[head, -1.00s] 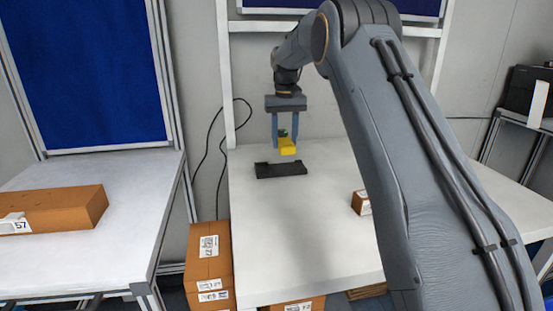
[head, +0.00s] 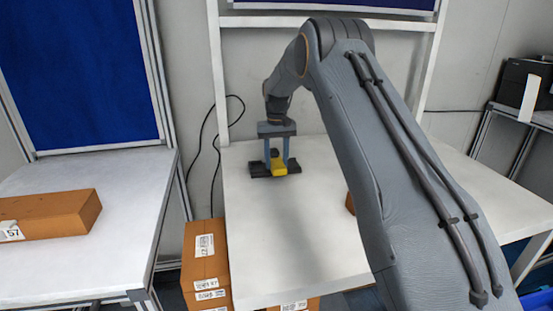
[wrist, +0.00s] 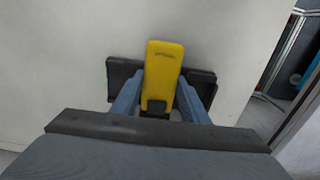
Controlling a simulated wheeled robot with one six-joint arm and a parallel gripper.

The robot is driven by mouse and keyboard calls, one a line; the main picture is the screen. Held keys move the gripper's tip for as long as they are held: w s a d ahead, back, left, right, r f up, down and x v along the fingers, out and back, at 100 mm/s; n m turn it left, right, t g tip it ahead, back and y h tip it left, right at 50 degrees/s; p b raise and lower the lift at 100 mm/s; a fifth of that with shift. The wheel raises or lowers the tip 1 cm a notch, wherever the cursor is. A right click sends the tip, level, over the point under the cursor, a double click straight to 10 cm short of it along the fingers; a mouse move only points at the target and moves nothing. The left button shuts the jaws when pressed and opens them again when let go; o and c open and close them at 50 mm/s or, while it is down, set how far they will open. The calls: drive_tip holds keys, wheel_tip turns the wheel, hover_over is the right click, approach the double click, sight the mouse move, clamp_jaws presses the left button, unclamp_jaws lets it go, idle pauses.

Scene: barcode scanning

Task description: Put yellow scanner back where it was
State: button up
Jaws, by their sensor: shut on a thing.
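The yellow scanner (head: 279,167) is between the fingers of my gripper (head: 276,165), which is shut on it. In the wrist view the yellow scanner (wrist: 162,72) lies across the middle of a black holder (wrist: 200,85), with my gripper (wrist: 160,100) on either side of it. The black holder (head: 258,170) lies on the white table (head: 290,225) near its back edge. The scanner is down at the holder; whether it rests fully in it I cannot tell.
A small brown box (head: 350,203) on the table is partly hidden by my arm. A labelled carton (head: 205,258) stands on the floor at left of the table. Another brown box (head: 50,214) lies on the left table. The table front is clear.

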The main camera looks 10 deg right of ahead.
sight(276, 162)
drive_tip(key=shift+f, duration=0.2)
drive_tip(key=o, duration=0.9)
drive_tip(key=shift+o, duration=0.2)
wheel_tip(276, 162, up, 12)
drive_tip(key=b, duration=0.4)
drive_tip(key=shift+r, duration=0.1)
